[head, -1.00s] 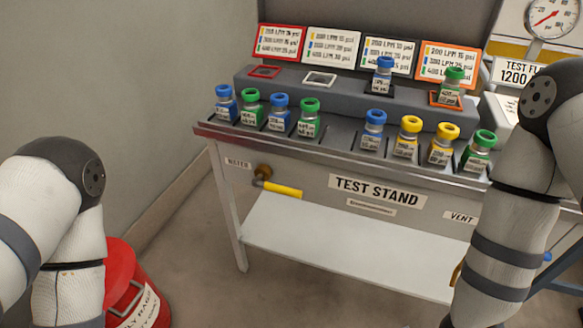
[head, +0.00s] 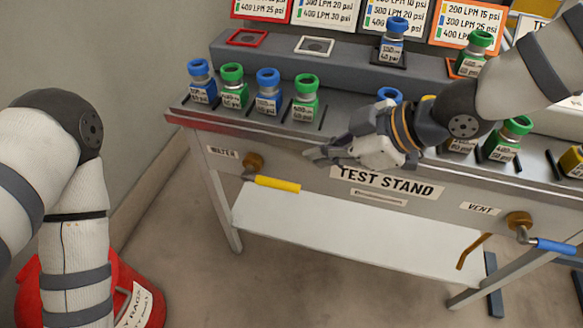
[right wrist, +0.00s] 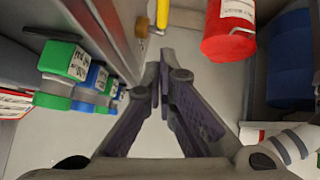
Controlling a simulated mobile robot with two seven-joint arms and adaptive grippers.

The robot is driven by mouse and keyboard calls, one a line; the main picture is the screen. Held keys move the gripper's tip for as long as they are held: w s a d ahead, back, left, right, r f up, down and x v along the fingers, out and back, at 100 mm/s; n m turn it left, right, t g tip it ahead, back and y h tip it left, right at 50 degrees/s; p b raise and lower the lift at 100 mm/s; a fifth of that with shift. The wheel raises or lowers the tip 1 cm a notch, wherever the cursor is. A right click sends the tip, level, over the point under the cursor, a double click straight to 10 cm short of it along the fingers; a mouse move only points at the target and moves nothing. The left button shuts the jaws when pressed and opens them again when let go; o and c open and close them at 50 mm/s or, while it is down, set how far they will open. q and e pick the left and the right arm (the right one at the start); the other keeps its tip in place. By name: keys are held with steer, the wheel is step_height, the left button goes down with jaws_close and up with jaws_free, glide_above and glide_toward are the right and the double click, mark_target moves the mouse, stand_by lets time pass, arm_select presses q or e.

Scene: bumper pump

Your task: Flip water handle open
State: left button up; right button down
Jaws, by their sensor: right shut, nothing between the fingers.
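The water handle (head: 278,184) is a yellow-sleeved lever on the brass valve (head: 253,161) below the WATER label (head: 223,152), on the test stand's front panel. It points right, roughly level and slightly downward. In the right wrist view the yellow handle (right wrist: 162,14) shows at the top, just beyond my fingertips, with the brass valve (right wrist: 141,26) beside it. My right gripper (head: 308,154) is shut and empty, in front of the stand's edge, above and right of the handle and apart from it. My left arm is at the left; its gripper is out of view.
Several capped bottles stand along the stand's tray (head: 240,119), close to my right gripper. A vent valve with a blue handle (head: 556,246) is at the right. A red bin (head: 118,290) stands on the floor at lower left. The lower shelf (head: 330,240) is bare.

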steer(key=b, duration=0.2)
glide_above(271, 179)
steer(key=s+d, duration=0.3)
step_height(271, 179, down, 7)
steer(key=f, duration=0.2)
steer(key=shift+w+d+f, duration=0.15)
steer(key=shift+w+f, duration=0.25)
steer(key=shift+w+d+f, duration=0.1)
steer(key=shift+w+f, duration=0.05)
steer(key=shift+f, duration=0.35)
arm_select(q)
steer(key=shift+s+f+g, duration=0.5)
steer(key=shift+s+f, duration=0.55)
steer(key=shift+f, duration=0.05)
